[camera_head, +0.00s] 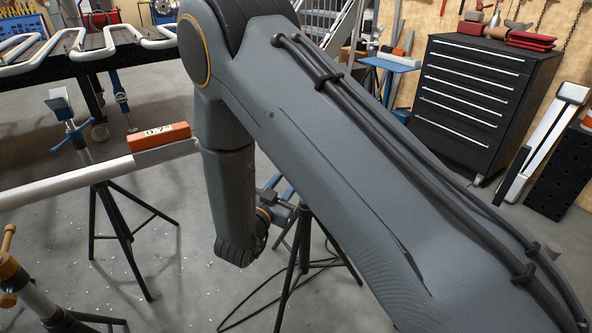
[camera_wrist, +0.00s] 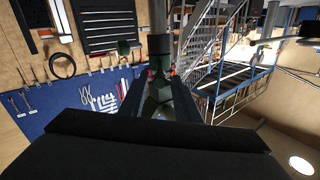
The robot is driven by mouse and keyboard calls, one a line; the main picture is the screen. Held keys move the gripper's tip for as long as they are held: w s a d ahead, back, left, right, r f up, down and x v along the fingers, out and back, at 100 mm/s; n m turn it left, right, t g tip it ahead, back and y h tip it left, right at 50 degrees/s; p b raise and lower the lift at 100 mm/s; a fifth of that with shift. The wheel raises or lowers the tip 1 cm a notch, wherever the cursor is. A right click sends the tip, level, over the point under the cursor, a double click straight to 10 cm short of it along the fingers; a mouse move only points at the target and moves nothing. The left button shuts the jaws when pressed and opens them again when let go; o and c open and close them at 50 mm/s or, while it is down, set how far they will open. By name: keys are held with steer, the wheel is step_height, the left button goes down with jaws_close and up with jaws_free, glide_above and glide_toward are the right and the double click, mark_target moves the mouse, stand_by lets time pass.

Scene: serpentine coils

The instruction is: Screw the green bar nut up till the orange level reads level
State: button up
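The orange level (camera_head: 159,136) sits on a long grey pipe (camera_head: 80,184) in the head view, and its display appears to read 0.7°. In the wrist view, my gripper (camera_wrist: 160,100) has a dark finger on each side of a shadowed greyish piece below a dark collar on an upright post (camera_wrist: 159,45). Contact is unclear.
A tripod stand (camera_head: 296,250) is partly behind my arm. Another tripod stand (camera_head: 122,235) stands near the pipe. A stand with a brown handle (camera_head: 8,268) is at near left. Bent pipes (camera_head: 95,45) lie on a bench behind. A black drawer cabinet (camera_head: 480,95) stands at back right.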

steer(key=x, duration=0.5)
steer(key=shift+w+d, duration=0.15)
steer(key=shift+w, duration=0.2)
steer(key=shift+c, duration=0.5)
jaws_close()
